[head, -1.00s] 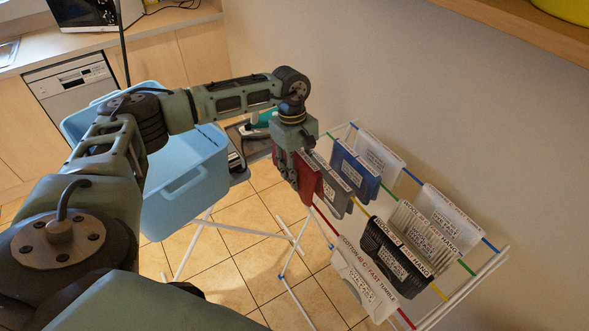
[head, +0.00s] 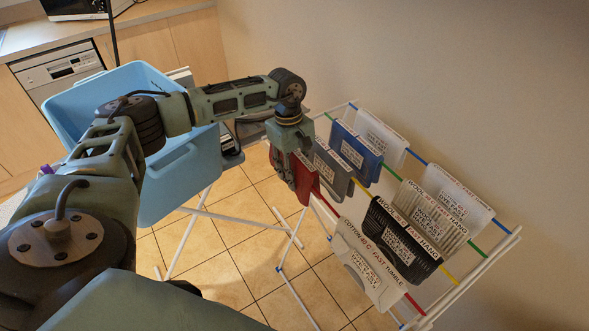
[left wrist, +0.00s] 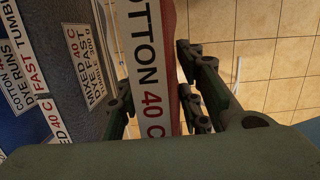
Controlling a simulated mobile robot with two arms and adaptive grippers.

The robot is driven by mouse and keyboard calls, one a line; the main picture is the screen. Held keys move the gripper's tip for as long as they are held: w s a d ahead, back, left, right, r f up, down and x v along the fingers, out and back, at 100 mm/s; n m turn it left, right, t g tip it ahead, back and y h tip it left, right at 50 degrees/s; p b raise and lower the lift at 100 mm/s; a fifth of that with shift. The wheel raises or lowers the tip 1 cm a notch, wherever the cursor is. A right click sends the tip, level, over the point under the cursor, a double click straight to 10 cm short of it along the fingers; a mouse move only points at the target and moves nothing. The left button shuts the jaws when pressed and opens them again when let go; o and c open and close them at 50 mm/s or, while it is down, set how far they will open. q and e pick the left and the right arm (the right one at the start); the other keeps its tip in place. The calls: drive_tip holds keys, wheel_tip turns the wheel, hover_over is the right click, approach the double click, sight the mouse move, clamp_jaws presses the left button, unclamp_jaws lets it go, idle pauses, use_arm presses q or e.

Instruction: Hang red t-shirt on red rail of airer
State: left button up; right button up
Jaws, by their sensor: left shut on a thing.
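The red t-shirt (head: 306,180) is folded and hangs at the far end of the red rail (head: 329,205) of the airer (head: 513,236). My left gripper (head: 285,168) is shut on it from above, fingers pointing down. In the left wrist view the fingers (left wrist: 160,108) stand either side of the red cloth (left wrist: 173,50) and its white label, which reads COTTON 40 C. I cannot tell whether the t-shirt's weight rests on the rail. A white garment (head: 368,267) hangs nearer on the same rail. My right gripper is not in view.
A grey garment (head: 333,172) hangs close beside the red one on the yellow rail, with a black one (head: 400,245) nearer. A blue garment (head: 355,152) and white ones hang behind. A blue basket (head: 185,170) stands to the left. Tiled floor is open below.

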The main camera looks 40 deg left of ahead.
use_arm(q)
drive_tip(key=shift+f+b, duration=1.3)
drive_tip(key=shift+f, duration=0.55)
